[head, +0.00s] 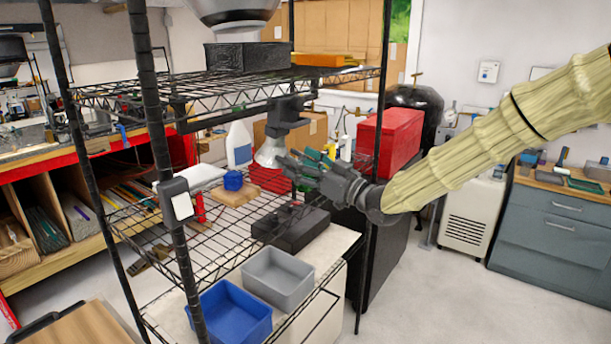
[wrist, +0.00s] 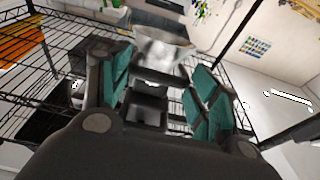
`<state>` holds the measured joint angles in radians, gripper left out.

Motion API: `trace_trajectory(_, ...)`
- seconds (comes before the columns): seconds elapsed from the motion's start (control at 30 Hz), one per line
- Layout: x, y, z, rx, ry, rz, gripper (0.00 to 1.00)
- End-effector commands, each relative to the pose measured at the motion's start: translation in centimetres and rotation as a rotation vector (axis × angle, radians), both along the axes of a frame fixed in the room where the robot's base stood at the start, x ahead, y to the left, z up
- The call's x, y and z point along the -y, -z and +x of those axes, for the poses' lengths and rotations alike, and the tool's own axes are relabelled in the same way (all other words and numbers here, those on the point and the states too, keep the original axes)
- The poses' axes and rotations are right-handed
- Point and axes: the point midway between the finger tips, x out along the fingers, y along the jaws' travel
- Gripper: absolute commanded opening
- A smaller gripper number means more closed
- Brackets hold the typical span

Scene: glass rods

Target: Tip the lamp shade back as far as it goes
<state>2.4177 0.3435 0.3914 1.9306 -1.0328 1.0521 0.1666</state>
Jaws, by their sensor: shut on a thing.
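The lamp shade (head: 269,154) is a pale silver cone under a black lamp mount (head: 285,118), which hangs from the upper wire shelf. Its wide end faces down and looks slightly tilted. My gripper (head: 296,166) reaches in from the right, with its green-padded fingers at the shade's right side. The exact contact is partly hidden by the fingers.
The upper wire shelf (head: 150,90) and black rack posts surround the lamp. Below are a black box (head: 290,230), a blue cup (head: 233,180) on a wooden block, and grey (head: 277,280) and blue bins (head: 228,315). A red case (head: 390,140) stands behind the gripper.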

Motion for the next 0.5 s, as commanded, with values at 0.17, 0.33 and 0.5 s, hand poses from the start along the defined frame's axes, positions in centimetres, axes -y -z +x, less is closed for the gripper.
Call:
trace_trajectory(0.17, -0.6, 1.3, 0.5, 0.054, 0.001, 0.073, 0.19)
trace_trajectory(0.33, -1.1, 1.8, 0.9, 0.102, 0.001, 0.14, 0.19)
trace_trajectory(0.5, -1.8, 2.2, 1.4, 0.151, 0.001, 0.207, 0.19)
